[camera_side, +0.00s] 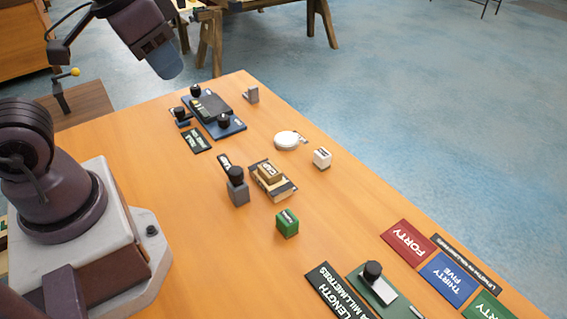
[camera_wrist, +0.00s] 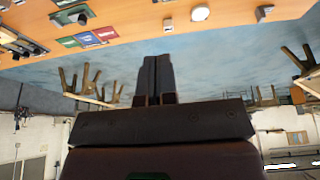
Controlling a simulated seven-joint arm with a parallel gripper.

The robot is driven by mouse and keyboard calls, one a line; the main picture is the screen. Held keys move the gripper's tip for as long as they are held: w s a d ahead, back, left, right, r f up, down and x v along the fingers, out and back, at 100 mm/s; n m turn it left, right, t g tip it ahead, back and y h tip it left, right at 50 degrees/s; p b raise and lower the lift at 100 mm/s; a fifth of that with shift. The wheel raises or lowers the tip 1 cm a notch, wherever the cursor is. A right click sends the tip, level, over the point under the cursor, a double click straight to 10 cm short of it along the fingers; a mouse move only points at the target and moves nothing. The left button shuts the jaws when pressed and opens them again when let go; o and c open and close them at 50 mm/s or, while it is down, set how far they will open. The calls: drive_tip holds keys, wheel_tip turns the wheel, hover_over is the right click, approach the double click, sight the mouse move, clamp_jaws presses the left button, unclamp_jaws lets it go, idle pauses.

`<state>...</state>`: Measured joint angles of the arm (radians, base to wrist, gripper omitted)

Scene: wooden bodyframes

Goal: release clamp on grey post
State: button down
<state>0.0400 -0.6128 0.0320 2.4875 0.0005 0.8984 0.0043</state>
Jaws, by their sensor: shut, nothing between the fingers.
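A grey post (camera_side: 238,193) with a round black knob (camera_side: 236,174) on top stands upright on the wooden table in the side view. A small black label lies behind it. Beside it on the right, a tan block (camera_side: 269,173) sits on a dark-edged base (camera_side: 280,192). Whether the knob's clamp presses on the block is too small to tell. My gripper (camera_side: 168,65) is raised at the upper left of the side view, well away from the post. In the wrist view my gripper (camera_wrist: 159,62) has its two dark fingers together, with nothing between them.
A blue fixture (camera_side: 228,131) with black knobs stands at the back. A green fixture (camera_side: 385,290) and coloured cards (camera_side: 447,279) are at the front right. Bare table lies between.

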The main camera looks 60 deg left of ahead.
drive_tip(key=shift+s+r+t, duration=0.4)
drive_tip(key=shift+r, duration=0.2)
drive_tip(key=c, duration=1.7)
unclamp_jaws()
drive_tip(key=shift+r, duration=0.35)
drive_tip(key=o, duration=0.9)
drive_tip(key=w+f+g, duration=0.1)
drive_tip(key=f, duration=0.1)
drive_tip(key=w+f+g, duration=0.1)
drive_tip(key=f, duration=0.1)
drive_tip(key=w+f+g, duration=0.1)
drive_tip(key=f, duration=0.1)
drive_tip(key=shift+w+f, duration=0.3)
drive_tip(key=shift+f, duration=0.1)
drive_tip(key=n+g, duration=0.2)
approach(235, 170)
wheel_tip(235, 170, down, 10)
drive_tip(key=shift+d+r, duration=0.1)
